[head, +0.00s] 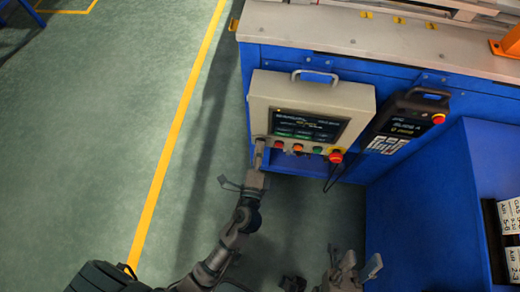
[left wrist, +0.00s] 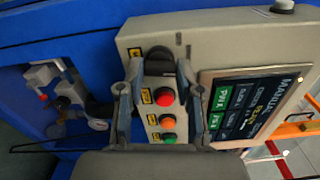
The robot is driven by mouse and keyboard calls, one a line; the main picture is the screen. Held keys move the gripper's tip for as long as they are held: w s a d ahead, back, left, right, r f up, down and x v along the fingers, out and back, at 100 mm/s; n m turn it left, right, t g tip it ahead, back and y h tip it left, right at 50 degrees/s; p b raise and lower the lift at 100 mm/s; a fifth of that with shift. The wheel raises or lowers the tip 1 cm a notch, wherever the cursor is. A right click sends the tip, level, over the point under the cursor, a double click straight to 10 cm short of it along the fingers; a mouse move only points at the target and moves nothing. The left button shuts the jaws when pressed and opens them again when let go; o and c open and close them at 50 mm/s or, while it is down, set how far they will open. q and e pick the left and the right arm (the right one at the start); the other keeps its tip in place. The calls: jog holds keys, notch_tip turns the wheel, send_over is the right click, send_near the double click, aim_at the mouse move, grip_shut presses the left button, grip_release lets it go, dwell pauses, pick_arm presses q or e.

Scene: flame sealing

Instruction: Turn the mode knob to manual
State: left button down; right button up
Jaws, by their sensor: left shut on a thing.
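The grey control box (head: 350,96) hangs on the front of the blue machine. Its screen (head: 305,126) is lit; in the left wrist view the screen (left wrist: 245,105) shows sideways text that seems to read MANUAL. My left gripper (head: 260,145) is at the lower left of the box face, shut on the mode knob. In the left wrist view its fingers (left wrist: 159,68) are on both sides of the knob; the dark knob edge (left wrist: 158,52) shows beyond them, the rest is largely hidden. My right gripper (head: 358,268) is open and empty at the bottom, away from the box.
Green (head: 317,150), orange (head: 297,148) and red buttons sit beside the knob, with a red emergency stop (head: 336,156) to the right. A handheld pendant (head: 405,122) hangs at the right. Gauges (left wrist: 98,124) show in the left wrist view. The floor at left is clear.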

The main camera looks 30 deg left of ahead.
pick_arm(q)
jog(key=shift+a+f+n, duration=0.1)
jog(key=shift+f+n, duration=0.15)
jog(key=shift+n, duration=0.45)
jog(key=c, duration=0.9)
grip_release()
jog(key=shift+o, duration=0.7)
jog(key=shift+r, duration=0.1)
jog(key=shift+s, duration=0.1)
jog(key=v, duration=1.2)
